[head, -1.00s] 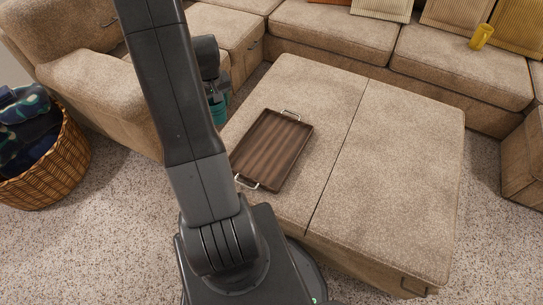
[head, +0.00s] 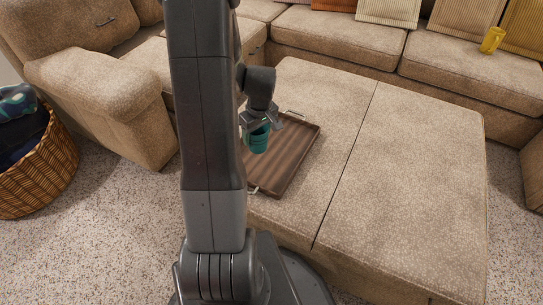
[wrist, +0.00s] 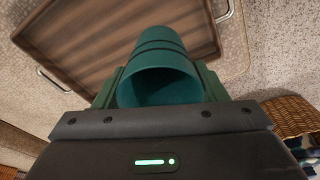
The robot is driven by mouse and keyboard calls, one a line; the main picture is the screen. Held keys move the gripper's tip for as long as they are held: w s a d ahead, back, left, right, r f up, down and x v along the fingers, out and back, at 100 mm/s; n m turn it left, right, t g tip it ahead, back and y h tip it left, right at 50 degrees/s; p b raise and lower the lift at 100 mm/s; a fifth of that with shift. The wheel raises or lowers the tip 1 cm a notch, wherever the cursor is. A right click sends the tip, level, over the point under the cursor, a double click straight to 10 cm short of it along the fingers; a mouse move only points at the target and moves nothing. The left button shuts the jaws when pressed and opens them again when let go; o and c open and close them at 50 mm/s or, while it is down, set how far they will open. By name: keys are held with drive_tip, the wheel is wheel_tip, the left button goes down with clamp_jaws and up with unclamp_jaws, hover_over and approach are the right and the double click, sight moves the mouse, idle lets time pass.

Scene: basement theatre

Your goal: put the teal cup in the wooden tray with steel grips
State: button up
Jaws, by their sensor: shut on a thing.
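The teal cup (head: 257,139) is held in my gripper (head: 260,120), which is shut on it. In the head view the cup hangs over the left part of the wooden tray (head: 291,157). The tray lies on the ottoman and has a steel grip at its far end and another at its near end. In the wrist view the cup (wrist: 160,78) shows its open mouth, and the tray (wrist: 85,45) lies beyond it. My arm hides the tray's left edge in the head view. I cannot tell the exact height of the cup above the tray.
The beige ottoman (head: 410,170) is bare to the right of the tray. A sectional sofa (head: 340,38) runs along the back and left. A yellow mug (head: 491,40) stands on its right seat. A wicker basket (head: 45,170) with dark cloth stands at the left.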

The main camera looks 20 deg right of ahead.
wheel_tip(320, 180, down, 10)
drive_tip(key=b, duration=0.3)
drive_tip(key=shift+d, duration=0.1)
drive_tip(key=shift+f+b, duration=0.2)
drive_tip(key=shift+b, duration=0.1)
drive_tip(key=o, duration=1)
drive_tip(key=r+p, duration=0.1)
drive_tip(key=r, duration=0.3)
drive_tip(key=s+r+p, duration=0.1)
drive_tip(key=r, duration=0.3)
drive_tip(key=r+p, duration=0.2)
drive_tip(key=r, duration=0.2)
drive_tip(key=shift+s+d, duration=0.25)
drive_tip(key=shift+s, duration=0.15)
drive_tip(key=shift+r, duration=0.1)
